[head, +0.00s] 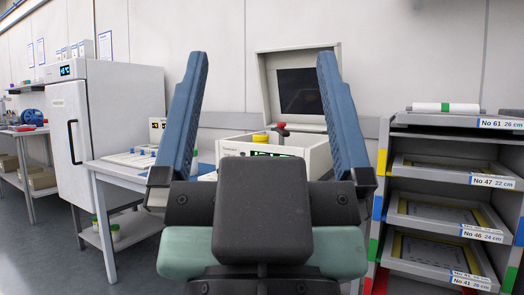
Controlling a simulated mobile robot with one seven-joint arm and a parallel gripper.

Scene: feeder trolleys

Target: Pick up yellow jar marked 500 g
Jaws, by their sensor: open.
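My gripper (262,57) is open and empty, its two blue fingers spread wide and pointing up in the foreground. A small yellow thing (260,138), perhaps the top of a jar, shows between the fingers, well beyond them, at a cream benchtop machine. My gripper's dark body hides much of what is below it. Two small containers with yellowish-green tops (115,229) stand on the lower shelf of the left table. No 500 g marking can be read on any of these, so I cannot tell which is the named jar.
The cream machine (318,158) has a raised lid with a dark screen (300,92). A white table (125,176) and a white cabinet (108,115) stand left. A rack of numbered trays (445,155) stands close at right. Floor is clear at lower left.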

